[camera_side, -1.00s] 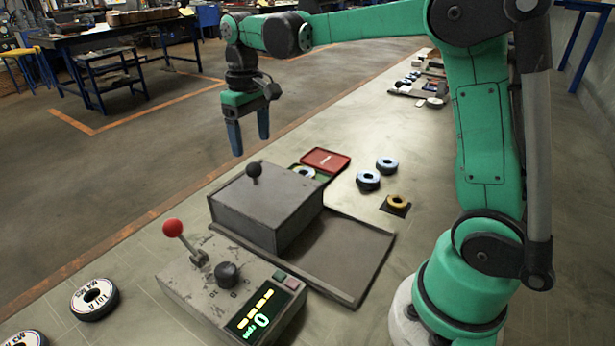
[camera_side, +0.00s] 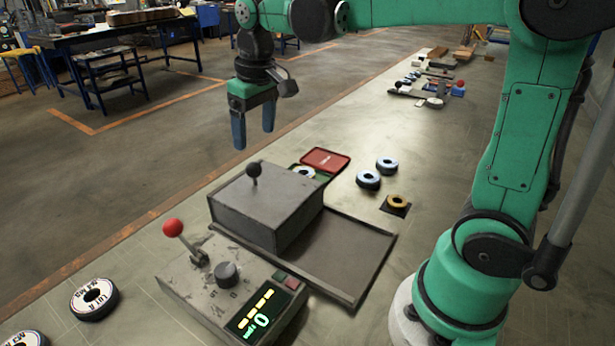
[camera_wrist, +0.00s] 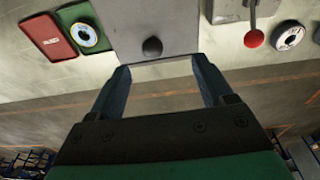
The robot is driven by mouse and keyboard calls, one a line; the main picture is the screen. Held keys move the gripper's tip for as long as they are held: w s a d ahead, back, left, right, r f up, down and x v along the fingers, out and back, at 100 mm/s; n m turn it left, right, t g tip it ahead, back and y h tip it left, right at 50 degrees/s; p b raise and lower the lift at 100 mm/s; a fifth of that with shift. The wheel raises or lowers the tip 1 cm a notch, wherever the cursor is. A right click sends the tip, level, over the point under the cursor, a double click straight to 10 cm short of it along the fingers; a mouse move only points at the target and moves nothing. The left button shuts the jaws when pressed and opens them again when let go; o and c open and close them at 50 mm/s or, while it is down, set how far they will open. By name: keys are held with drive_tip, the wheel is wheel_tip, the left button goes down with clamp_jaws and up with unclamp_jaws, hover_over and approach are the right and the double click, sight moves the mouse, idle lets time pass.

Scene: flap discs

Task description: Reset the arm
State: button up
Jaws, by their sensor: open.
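My gripper (camera_side: 254,138) hangs in the air above and behind the grey box with the black knob (camera_side: 266,206), fingers pointing down. Its two blue fingers are apart with nothing between them. In the wrist view my gripper (camera_wrist: 163,85) is also open and empty, with the grey box (camera_wrist: 165,25) and its black knob (camera_wrist: 152,47) beyond the fingertips. The box stands on a dark tray (camera_side: 345,285). A control box (camera_side: 195,290) with a red-knobbed lever (camera_side: 173,228) and a lit display (camera_side: 262,312) stands in front of it.
A red tray (camera_side: 325,159) and a green one with a disc lie behind the grey box. Labelled discs (camera_side: 94,299) lie front left. Air around my gripper is clear.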

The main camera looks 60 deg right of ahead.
drive_tip(key=s+a+f+t, duration=0.3)
drive_tip(key=s+f+t, duration=0.1)
drive_tip(key=s, duration=0.4)
drive_tip(key=shift+a+t, duration=0.2)
drive_tip(key=shift+t, duration=0.3)
drive_tip(key=shift+s, duration=0.1)
